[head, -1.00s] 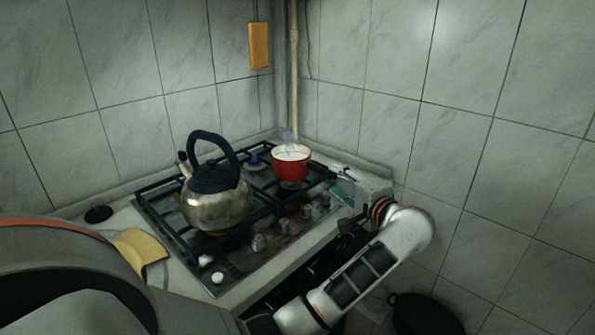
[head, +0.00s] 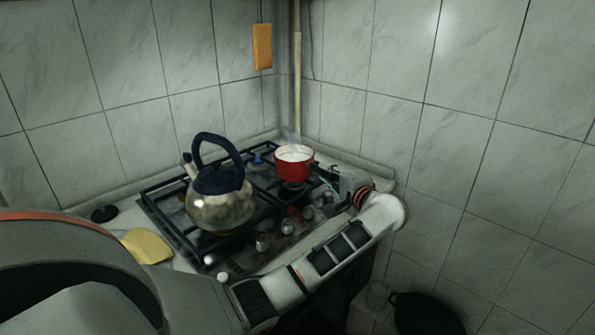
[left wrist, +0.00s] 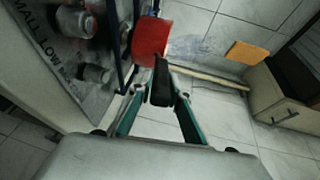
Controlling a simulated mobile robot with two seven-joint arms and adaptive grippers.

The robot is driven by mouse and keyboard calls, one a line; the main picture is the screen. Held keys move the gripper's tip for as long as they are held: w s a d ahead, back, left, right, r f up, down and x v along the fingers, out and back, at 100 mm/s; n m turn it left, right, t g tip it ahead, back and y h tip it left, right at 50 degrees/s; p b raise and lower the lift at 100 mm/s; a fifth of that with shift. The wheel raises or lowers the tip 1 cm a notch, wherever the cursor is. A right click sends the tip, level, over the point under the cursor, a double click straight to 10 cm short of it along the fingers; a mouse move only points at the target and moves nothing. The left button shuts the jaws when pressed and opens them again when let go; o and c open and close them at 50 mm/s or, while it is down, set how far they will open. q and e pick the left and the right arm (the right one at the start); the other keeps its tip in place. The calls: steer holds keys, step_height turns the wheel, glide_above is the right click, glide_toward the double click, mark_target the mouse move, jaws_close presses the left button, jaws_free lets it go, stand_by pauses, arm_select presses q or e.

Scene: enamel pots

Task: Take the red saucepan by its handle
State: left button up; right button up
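The red saucepan (head: 290,168) stands upright on the back right of the hob, with pale, steaming contents. In the left wrist view the red pan (left wrist: 150,42) shows with its dark handle (left wrist: 161,82) pointing toward my gripper. My left gripper (head: 330,180) is just right of the pan in the head view, small and dim there. In the left wrist view its teal-sided fingers (left wrist: 158,97) are apart, one on each side of the handle's end. I cannot tell whether either finger touches it. My right gripper is in neither view.
A steel kettle (head: 222,207) with a dark blue handle stands on the hob (head: 165,220), left of the pan. A yellow cloth (head: 147,246) lies at the front left. Tiled walls close in the corner behind. A dark pan (head: 425,313) is low at the right.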

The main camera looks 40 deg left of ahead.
arm_select(q)
jaws_close()
steer(key=shift+r, duration=0.2)
steer(key=shift+r, duration=0.15)
